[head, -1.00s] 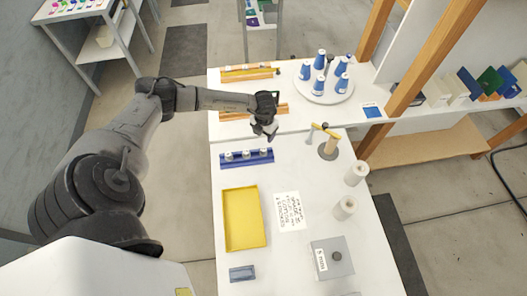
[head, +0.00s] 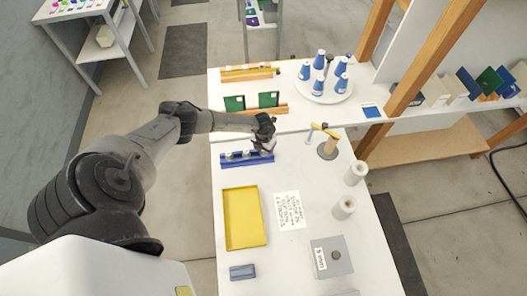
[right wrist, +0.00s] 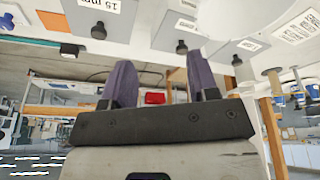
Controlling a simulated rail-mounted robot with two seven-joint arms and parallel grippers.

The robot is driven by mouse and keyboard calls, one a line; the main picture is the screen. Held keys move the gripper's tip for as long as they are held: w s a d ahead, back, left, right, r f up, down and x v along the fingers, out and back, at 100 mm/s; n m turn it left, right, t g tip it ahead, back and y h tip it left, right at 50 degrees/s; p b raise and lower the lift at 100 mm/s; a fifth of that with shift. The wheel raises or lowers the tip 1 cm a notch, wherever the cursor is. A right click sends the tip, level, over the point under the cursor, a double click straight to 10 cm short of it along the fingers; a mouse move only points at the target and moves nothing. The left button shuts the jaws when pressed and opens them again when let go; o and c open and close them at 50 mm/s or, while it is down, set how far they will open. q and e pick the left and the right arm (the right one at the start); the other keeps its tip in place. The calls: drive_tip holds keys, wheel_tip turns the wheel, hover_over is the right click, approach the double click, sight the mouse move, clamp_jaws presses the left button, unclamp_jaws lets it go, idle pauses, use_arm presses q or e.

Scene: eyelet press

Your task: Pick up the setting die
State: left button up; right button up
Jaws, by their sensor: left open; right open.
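A blue rack (head: 232,162) with small pale pieces (head: 247,154) lies on the white table in the head view. I cannot tell for sure which piece is the setting die. My left gripper (head: 266,147) is open at the rack's right end and covers the piece there; whether it touches it is unclear. A grey block (head: 333,257) with a dark round spot and a label lies at the near right. My right gripper (right wrist: 162,72) is open in the right wrist view, with nothing between its fingers. Grey labelled blocks with dark knobs (right wrist: 182,47) show beyond its fingertips.
A yellow tray (head: 244,217), a printed sheet (head: 289,211) and a small blue-grey block (head: 242,272) lie nearer. Green cards (head: 234,103) and a turntable with blue cones (head: 323,90) are behind.

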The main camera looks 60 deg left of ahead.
use_arm(q)
drive_tip(key=shift+f, duration=0.2)
drive_tip(key=shift+c, duration=0.2)
drive_tip(key=c, duration=1)
drive_tip(key=shift+r, duration=0.15)
